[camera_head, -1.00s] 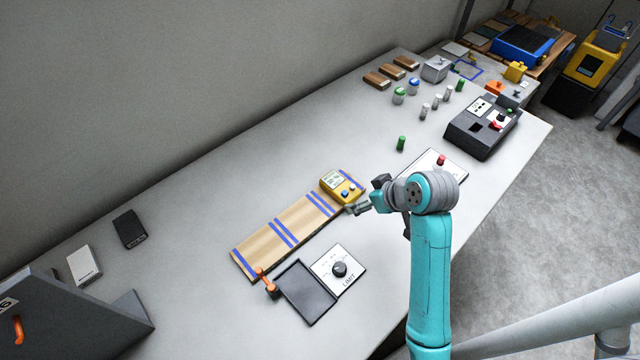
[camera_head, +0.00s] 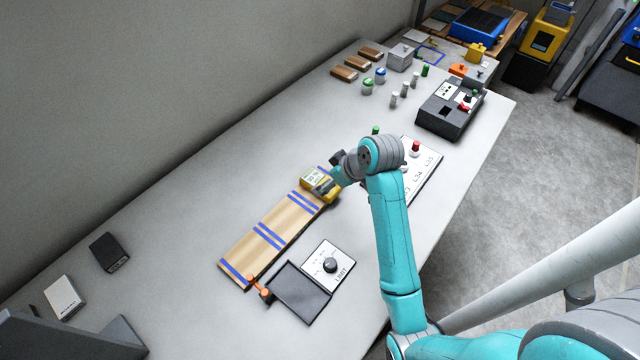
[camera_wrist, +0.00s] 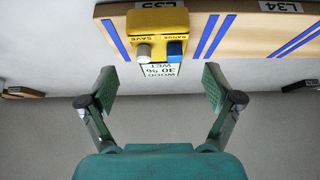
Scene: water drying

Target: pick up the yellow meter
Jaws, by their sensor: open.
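The yellow meter (camera_head: 314,181) lies at the far end of the wooden board (camera_head: 262,243) with blue stripes. In the wrist view the meter (camera_wrist: 158,22) shows a grey knob, a blue knob and a display reading upside down. My gripper (camera_head: 328,190) is at the meter in the head view and partly hides it. In the wrist view my gripper (camera_wrist: 158,82) is open and empty, its two fingers spread wide with the meter's display side lined up between them, a little beyond the fingertips. I cannot tell the exact gap.
A black tray (camera_head: 300,292) and a white plate with a dial (camera_head: 329,264) lie near the board. A panel with a red button (camera_head: 415,150) is behind my arm. A black box (camera_head: 449,110) stands farther back. The wall runs along the left.

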